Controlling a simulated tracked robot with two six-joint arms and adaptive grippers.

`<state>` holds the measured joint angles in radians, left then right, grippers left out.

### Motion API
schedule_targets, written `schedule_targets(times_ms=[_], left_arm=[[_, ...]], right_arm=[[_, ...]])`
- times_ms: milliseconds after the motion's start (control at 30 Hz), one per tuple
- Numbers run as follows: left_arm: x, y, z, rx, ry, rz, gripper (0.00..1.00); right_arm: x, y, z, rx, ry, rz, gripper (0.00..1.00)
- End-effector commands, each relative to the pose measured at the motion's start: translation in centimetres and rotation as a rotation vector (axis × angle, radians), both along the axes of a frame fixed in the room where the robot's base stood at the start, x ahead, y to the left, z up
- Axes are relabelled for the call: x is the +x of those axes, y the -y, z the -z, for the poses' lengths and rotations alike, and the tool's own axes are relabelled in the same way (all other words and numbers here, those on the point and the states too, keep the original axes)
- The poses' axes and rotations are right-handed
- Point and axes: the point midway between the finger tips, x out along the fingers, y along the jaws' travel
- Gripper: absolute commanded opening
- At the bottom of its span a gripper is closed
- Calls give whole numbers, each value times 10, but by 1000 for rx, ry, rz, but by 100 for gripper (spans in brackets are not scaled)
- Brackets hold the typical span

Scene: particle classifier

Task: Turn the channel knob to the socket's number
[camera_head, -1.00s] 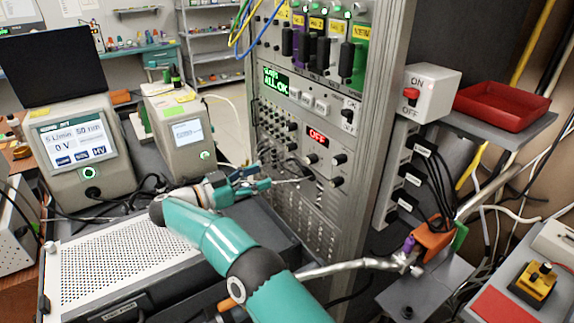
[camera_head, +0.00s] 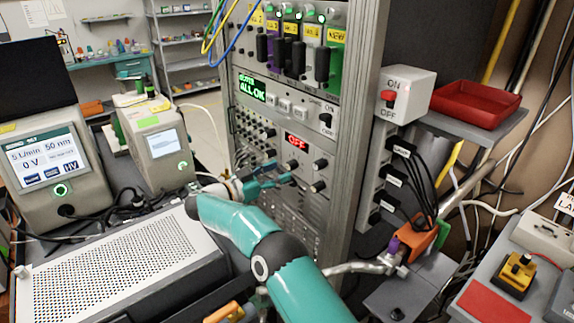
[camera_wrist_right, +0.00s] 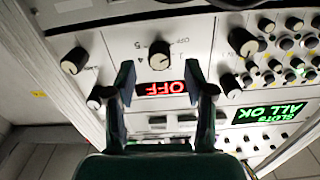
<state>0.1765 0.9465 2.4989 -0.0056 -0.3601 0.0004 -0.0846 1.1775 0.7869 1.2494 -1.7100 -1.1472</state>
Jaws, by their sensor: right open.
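A dark-bodied knob (camera_wrist_right: 159,55) with a pale face, "OFF" and "5" marked around it, stands on the rack panel in the right wrist view; I take it as the channel knob. A red "OFF" display (camera_wrist_right: 160,88) is beside it and also shows in the head view (camera_head: 296,141). My right gripper (camera_wrist_right: 163,80) is open, its two fingers either side of the display, with the knob beyond the tips; contact cannot be told. In the head view it (camera_head: 284,180) is at the panel, below the display. The socket's number is not readable.
The rack (camera_head: 347,150) holds several more knobs, such as one beside the display (camera_head: 320,164). A green "ALL OK" screen (camera_head: 252,89) is above. A white ON/OFF box (camera_head: 405,92), red tray (camera_head: 475,104) and plugged power strip (camera_head: 375,170) are right. A perforated case (camera_head: 110,278) is left.

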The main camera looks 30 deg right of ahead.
Motion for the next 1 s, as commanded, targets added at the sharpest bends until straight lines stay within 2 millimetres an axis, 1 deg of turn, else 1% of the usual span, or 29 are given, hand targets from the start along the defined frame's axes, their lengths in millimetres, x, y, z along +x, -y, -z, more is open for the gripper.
schedule_targets(times_ms=[33, 100, 233, 400, 633, 933, 967, 1000], left_arm=[[0, 0, -4, 0, 0, 0, 50], [0, 0, -6, 0, 0, 0, 50], [0, 0, -9, 0, 0, 0, 50], [0, 0, -10, 0, 0, 0, 50], [0, 0, -9, 0, 0, 0, 50], [0, 0, -9, 0, 0, 0, 50], [0, 0, -9, 0, 0, 0, 50], [0, 0, -9, 0, 0, 0, 50]], right_arm=[[0, 10, -2, 0, -1, 3, 54], [1, 20, -1, 1, -2, 2, 54], [2, 32, 0, 0, -1, 1, 54], [3, 38, 0, 0, -1, -1, 54], [3, 38, 1, 0, -1, -1, 54], [3, 38, 1, 0, -1, -1, 4], [3, 38, 1, 0, -1, -1, 0], [3, 38, 0, 0, -1, -1, 0]])
